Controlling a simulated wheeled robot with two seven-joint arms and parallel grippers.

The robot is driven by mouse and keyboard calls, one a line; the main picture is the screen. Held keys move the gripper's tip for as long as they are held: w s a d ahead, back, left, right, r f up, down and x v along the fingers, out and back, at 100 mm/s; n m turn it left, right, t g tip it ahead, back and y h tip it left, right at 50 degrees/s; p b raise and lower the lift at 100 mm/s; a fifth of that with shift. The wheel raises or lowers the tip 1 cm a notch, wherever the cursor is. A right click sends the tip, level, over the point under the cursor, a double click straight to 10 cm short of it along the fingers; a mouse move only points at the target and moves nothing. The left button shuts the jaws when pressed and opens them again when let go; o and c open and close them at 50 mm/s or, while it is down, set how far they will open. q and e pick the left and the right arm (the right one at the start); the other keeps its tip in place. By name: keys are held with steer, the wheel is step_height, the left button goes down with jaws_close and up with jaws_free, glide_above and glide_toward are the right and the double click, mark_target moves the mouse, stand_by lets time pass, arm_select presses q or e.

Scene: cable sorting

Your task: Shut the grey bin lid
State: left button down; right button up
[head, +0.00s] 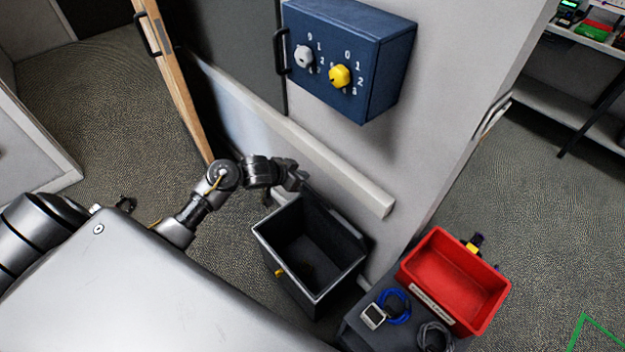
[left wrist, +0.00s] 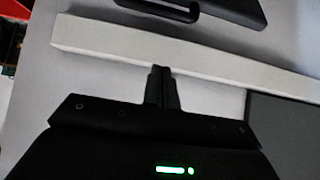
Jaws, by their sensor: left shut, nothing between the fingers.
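The grey bin (head: 262,238) stands on the floor against the wall in the head view. Its top is open and its dark inside shows. A dark panel (head: 338,222) rises along its wall-side edge and looks like the raised lid, seen steeply from above. My left gripper (head: 301,183) is near the bin's far corner, by the wall; I cannot tell whether it touches the panel. Its fingers (left wrist: 161,72) are shut and empty in the left wrist view, in front of the white wall rail. My right gripper is not in view.
A blue box (head: 345,50) with a grey and a yellow knob hangs on the wall above. A white rail (head: 340,175) runs along the wall. A wooden door edge (head: 178,80) stands left.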

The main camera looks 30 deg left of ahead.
mark_target(311, 188)
arm_select(q)
steer(key=w+f, duration=0.1)
steer(key=f, duration=0.1)
steer(key=w+d+f, duration=0.1)
steer(key=w+f, duration=0.1)
steer(key=f, duration=0.1)
steer(key=w+f, duration=0.1)
steer(key=f, duration=0.1)
steer(key=shift+w+d+f+p, duration=0.35)
steer(key=shift+w+f, duration=0.05)
steer(key=shift+s+a+f, duration=0.2)
steer(key=shift+s+f, duration=0.1)
steer(key=shift+s, duration=0.25)
